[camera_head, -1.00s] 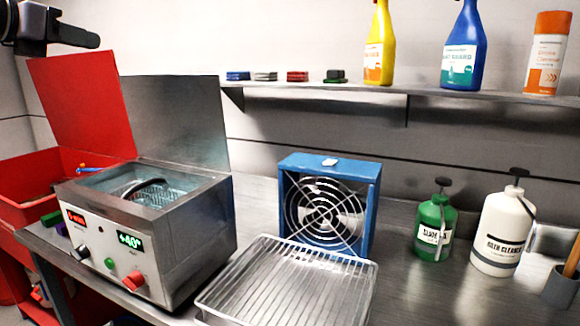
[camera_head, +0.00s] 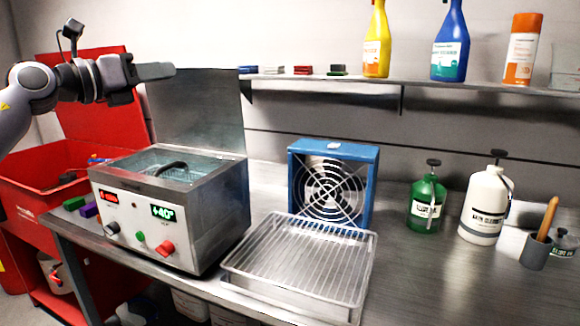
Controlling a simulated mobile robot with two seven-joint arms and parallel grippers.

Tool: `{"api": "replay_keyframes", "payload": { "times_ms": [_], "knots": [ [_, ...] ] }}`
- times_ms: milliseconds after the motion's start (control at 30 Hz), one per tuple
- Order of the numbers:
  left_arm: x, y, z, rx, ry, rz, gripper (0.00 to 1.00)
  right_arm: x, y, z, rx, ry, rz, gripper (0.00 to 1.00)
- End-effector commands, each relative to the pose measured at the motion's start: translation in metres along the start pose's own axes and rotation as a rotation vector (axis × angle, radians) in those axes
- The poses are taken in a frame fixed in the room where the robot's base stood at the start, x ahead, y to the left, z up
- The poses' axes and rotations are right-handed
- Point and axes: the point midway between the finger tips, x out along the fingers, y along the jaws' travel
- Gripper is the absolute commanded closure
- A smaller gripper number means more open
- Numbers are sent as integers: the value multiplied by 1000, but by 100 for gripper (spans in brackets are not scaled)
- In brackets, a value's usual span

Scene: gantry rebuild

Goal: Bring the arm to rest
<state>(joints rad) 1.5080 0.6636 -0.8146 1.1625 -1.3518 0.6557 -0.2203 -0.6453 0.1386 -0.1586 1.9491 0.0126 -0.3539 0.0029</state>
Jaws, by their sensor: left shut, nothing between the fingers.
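My left arm (camera_head: 35,98) comes in from the left edge at the upper left. Its gripper (camera_head: 155,72) points right and is shut with nothing in it. It hangs in the air in front of the raised red lid (camera_head: 75,52) and the steel lid (camera_head: 205,110), above the ultrasonic-style bath (camera_head: 180,225). It appears to touch nothing. My right gripper is not in view.
The steel bath stands open with a basket handle (camera_head: 171,167) inside. A blue fan (camera_head: 333,190), a wire rack tray (camera_head: 300,255), a green bottle (camera_head: 427,203) and a white bottle (camera_head: 487,205) stand on the bench. The shelf (camera_head: 420,88) holds spray bottles.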

Motion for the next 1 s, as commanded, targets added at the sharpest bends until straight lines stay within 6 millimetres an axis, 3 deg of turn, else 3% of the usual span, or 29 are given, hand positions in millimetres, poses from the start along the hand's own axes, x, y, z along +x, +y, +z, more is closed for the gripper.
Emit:
{"api": "replay_keyframes", "payload": {
  "times_ms": [33, 200, 467, 767, 1000],
  "knots": [
    [11, -10, -21, -66, -29, -46, 100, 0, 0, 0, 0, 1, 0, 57],
    [28, -37, -68, -325, -171, -156, 100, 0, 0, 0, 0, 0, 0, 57],
    [20, -46, -136, -808, -390, -187, 100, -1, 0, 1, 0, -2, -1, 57],
    [-27, -18, -234, -1401, -628, 4, 100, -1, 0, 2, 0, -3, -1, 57],
    [-91, 1, -337, -1838, -791, 322, 100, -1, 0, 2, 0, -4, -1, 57]
  ]
}}
